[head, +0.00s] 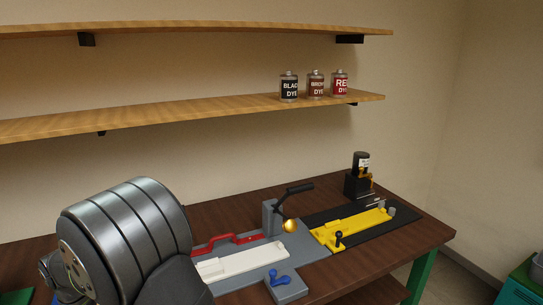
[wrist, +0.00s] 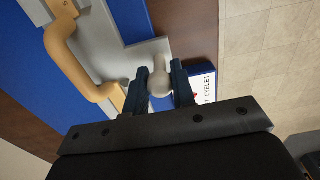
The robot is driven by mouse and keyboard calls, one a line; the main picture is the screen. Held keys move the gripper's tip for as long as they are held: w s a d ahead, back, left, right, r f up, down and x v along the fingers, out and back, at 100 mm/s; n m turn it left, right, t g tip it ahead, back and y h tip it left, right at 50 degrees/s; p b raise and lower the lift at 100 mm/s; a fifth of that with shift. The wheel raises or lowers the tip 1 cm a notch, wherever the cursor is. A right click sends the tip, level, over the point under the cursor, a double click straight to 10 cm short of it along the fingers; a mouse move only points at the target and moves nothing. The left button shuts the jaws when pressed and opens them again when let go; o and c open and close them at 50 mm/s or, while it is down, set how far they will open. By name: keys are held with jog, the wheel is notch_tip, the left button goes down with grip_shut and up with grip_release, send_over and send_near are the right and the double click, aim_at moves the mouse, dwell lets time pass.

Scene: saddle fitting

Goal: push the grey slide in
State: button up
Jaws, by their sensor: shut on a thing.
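In the wrist view, my gripper (wrist: 163,75) has its two dark fingers on either side of a pale grey round knob (wrist: 160,84) and is shut on it. The knob stands at the end of the grey slide (wrist: 146,53), a flat light-grey piece beside a blue base (wrist: 88,102). A tan curved handle (wrist: 70,50) rises next to the slide. How far the slide sits in its guide cannot be told. In the head view, my arm fills the lower left and hides my gripper and the slide.
A box with an EYELET label (wrist: 204,84) lies close by the right finger. In the head view, a grey fixture (head: 315,247) with a red handle (head: 225,241) and a yellow fixture (head: 351,226) stand to the right of my arm. Dye bottles (head: 315,84) stand on a shelf.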

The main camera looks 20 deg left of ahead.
jog(key=shift+w, duration=0.1)
jog(key=shift+w+a, duration=4.05)
jog(key=shift+a, duration=0.05)
jog(key=shift+o, duration=1.2)
jog(key=shift+w+a, duration=0.15)
jog(key=o, duration=0.5)
jog(key=shift+w, duration=0.1)
notch_tip(320, 180, up, 6)
